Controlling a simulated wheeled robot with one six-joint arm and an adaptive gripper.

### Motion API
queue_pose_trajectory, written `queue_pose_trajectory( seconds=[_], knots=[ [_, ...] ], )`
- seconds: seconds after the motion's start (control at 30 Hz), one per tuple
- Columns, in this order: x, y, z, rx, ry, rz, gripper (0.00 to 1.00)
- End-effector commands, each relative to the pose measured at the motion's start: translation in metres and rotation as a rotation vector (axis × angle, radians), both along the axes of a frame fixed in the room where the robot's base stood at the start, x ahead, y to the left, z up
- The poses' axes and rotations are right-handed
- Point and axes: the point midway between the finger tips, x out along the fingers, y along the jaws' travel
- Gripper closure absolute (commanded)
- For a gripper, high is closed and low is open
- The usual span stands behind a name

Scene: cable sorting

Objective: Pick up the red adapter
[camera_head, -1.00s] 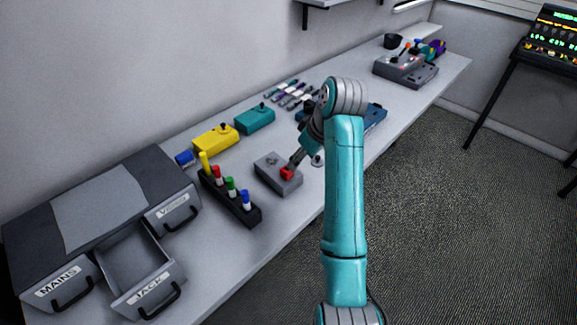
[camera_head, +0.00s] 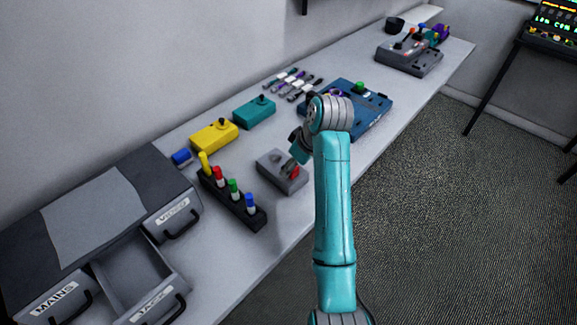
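A small red piece (camera_head: 293,172), which looks like the red adapter, shows at the right side of a grey box (camera_head: 270,171) on the bench. My gripper (camera_head: 297,158) is right at the red piece, pointing down to it from above. The fingertips are small, dark and partly hidden, so I cannot tell if they are closed on it. I also cannot tell whether the red piece rests on the box or is held just over it.
A black rack (camera_head: 240,208) of colour-capped markers stands left of the grey box. Yellow (camera_head: 211,138) and teal (camera_head: 251,115) joystick boxes lie behind. A blue device (camera_head: 372,112) lies right, beyond my arm. An open drawer (camera_head: 135,265) stands front left. The bench's right edge is close.

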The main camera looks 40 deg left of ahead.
Motion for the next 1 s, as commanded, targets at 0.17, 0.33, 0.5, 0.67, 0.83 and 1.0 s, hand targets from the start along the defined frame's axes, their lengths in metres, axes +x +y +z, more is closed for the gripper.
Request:
queue_pose_trajectory(
  seconds=[0.17,0.33,0.5,0.67,0.83,1.0],
  knots=[
    [-0.004,-0.003,-0.015,-0.001,0.001,0.001,0.4],
    [-0.004,-0.002,-0.014,0.0,0.001,0.001,0.4],
    [-0.004,-0.002,-0.014,0.0,0.001,0.001,0.8],
    [-0.004,-0.002,-0.014,0.0,0.001,0.001,1.0],
    [-0.004,-0.002,-0.014,0.0,0.001,0.001,1.0],
    [-0.001,0.0,-0.004,0.002,-0.001,0.001,1.0]
  ],
)
